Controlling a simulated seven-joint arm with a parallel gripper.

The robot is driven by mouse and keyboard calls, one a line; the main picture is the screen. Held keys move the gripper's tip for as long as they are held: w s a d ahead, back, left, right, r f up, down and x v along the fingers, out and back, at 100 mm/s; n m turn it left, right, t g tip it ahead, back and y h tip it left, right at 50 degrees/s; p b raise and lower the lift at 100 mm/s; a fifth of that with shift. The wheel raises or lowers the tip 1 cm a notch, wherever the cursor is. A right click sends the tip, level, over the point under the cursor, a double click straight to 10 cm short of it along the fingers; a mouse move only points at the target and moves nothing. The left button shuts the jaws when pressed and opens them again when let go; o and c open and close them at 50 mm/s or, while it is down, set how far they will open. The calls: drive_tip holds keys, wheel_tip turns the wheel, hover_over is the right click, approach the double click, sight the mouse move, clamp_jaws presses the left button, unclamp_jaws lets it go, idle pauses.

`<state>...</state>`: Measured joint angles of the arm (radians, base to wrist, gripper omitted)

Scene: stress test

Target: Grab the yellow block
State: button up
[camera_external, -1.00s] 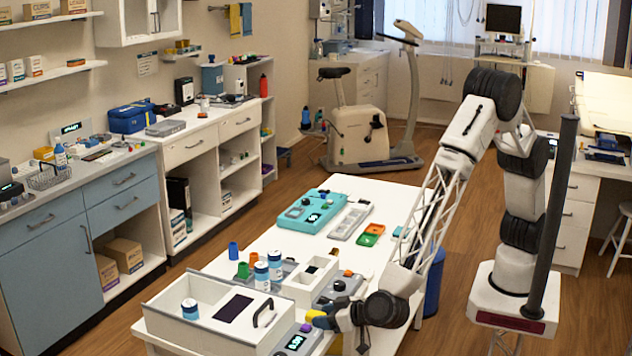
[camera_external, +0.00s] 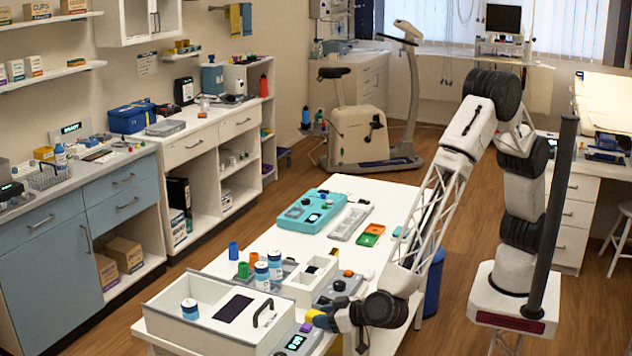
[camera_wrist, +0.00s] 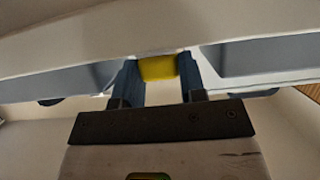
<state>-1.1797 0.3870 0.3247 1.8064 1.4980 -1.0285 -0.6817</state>
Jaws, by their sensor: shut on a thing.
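The yellow block (camera_wrist: 158,68) is between the two blue fingers of my gripper (camera_wrist: 160,76) in the wrist view, and both fingers touch its sides. My gripper is shut on it. In the external view my gripper (camera_external: 322,320) is low at the front right edge of the white table, close to a grey device with a small display. A small yellow patch shows near the fingertips there, but I cannot clearly tell the block from the gripper parts. Whether the block rests on a surface is hidden.
A white open box (camera_external: 165,312) with a blue-labelled jar stands left of my gripper. The grey display device (camera_external: 297,342) is just beside it. Several jars, a white divided box (camera_external: 300,290) and a teal case (camera_external: 310,212) stand further back. The table's far right (camera_external: 385,200) has bare room.

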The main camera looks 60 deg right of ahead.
drive_tip(key=shift+r, duration=0.1)
wheel_tip(320, 180, up, 10)
idle(0.6)
